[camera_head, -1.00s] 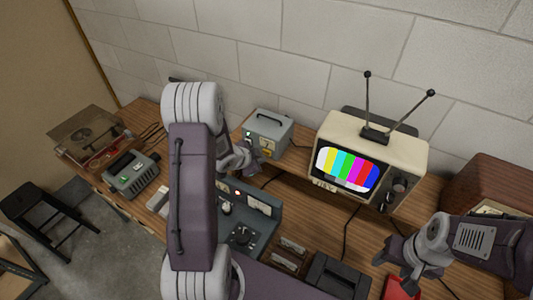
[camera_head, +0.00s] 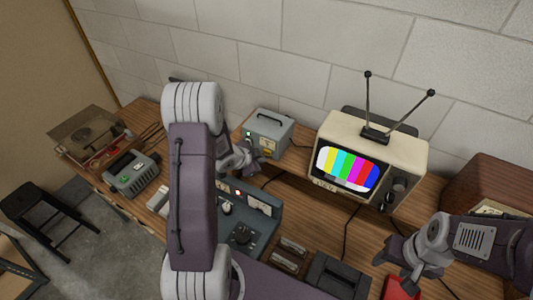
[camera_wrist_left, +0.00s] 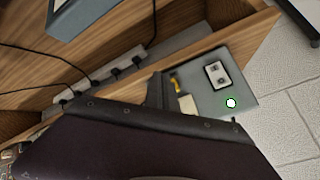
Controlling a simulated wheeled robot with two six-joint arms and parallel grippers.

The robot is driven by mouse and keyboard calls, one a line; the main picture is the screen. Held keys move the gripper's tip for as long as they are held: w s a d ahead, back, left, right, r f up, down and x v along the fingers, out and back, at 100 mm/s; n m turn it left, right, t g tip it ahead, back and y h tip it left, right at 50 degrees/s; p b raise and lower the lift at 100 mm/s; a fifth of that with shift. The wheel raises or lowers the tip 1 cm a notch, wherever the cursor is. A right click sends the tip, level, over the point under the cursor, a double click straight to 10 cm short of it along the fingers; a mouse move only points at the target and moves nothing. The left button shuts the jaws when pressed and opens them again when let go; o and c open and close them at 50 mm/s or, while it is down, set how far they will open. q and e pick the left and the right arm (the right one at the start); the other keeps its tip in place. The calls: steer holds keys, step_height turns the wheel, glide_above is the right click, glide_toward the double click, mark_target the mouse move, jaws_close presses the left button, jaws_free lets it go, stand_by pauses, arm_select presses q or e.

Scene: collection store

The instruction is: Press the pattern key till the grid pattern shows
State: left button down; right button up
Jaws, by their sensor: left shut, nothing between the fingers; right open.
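The television (camera_head: 372,155) stands at the back of the bench, its screen (camera_head: 347,168) showing vertical colour bars. A grey box with a carry handle (camera_head: 268,128) stands to its left. In the left wrist view, a grey panel (camera_wrist_left: 243,90) bears a white plate with two dark spots (camera_wrist_left: 218,75) and a round white key ringed in green (camera_wrist_left: 231,103). My left gripper (camera_head: 252,160) is shut and empty, at the front of the grey box; I cannot tell whether it touches it. My right gripper (camera_head: 407,281) is open, at the lower right above a red object.
A blue-grey console with knobs (camera_head: 262,217) sits in front. A turntable (camera_head: 88,132) and a grey device (camera_head: 131,175) are at left. A brown wooden case (camera_head: 490,190) is at right. A black stool (camera_head: 42,205) stands on the floor.

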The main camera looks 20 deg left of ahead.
arm_select(q)
steer(key=shift+w, duration=0.15)
stand_by(0.3)
steer(key=shift+w, duration=0.3)
steer(key=shift+w+p, duration=0.3)
steer(key=shift+w, duration=0.15)
stand_by(0.7)
steer(key=shift+s, duration=0.85)
steer(key=shift+b, duration=0.3)
steer(key=s+b, duration=0.1)
steer(key=s, duration=0.4)
steer(key=shift+a, duration=0.2)
